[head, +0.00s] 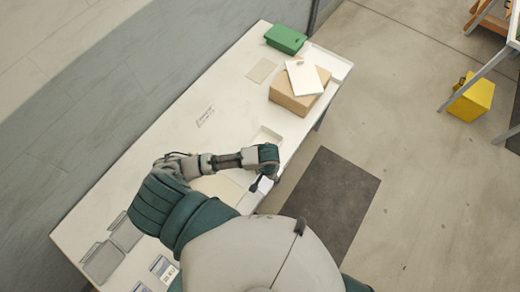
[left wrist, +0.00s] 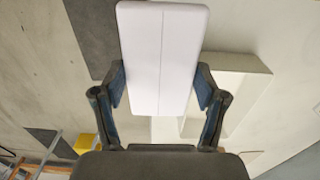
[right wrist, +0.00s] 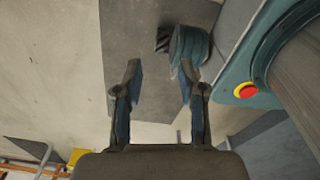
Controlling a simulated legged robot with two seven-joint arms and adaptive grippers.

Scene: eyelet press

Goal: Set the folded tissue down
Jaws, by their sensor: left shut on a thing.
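The folded tissue (left wrist: 162,55) is a white, flat, rounded rectangle with a crease down its middle. In the left wrist view my left gripper (left wrist: 160,90) is shut on it, one finger along each long side, and it sticks out well beyond the fingertips. In the head view my left gripper (head: 259,184) is by the near long edge of the white table (head: 165,120), and the tissue is mostly hidden there. My right gripper (right wrist: 160,80) is open and empty in the right wrist view, above the floor with the dark mat; the head view does not show it.
A shallow white tray (head: 267,134) lies near the left gripper. Farther along are a cardboard box (head: 290,102) with a white slab on it and a green box (head: 286,39). Grey trays (head: 103,262) lie at the lower left. The table's middle is largely clear.

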